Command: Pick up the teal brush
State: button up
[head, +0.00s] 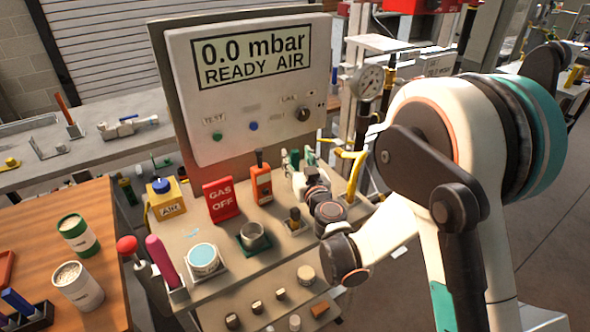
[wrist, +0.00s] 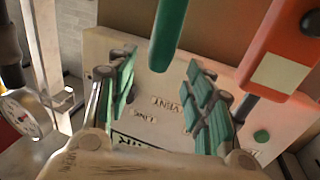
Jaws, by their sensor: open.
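A teal bar with a rounded end, which looks like the teal brush (wrist: 168,35), comes in from the top of the wrist view. Its other end is out of that frame. My gripper (wrist: 165,92) is open, with its teal-padded fingers spread on either side of the view. The bar's end shows between and beyond the fingertips, and no contact shows. In the head view my gripper (head: 301,160) is low over the bench, right of the orange handheld device (head: 261,184). There, small teal parts crowd together, and I cannot separate brush from finger pads.
The orange device also shows close by in the wrist view (wrist: 282,45). A display panel (head: 250,90) stands behind.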

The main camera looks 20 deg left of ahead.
aim_at(296, 153)
jog(key=shift+b+x, duration=0.6)
jog(key=shift+x, duration=1.35)
jog(key=shift+w+d, duration=0.1)
jog(key=shift+c, duration=0.6)
grip_shut()
jog(key=shift+r, duration=0.15)
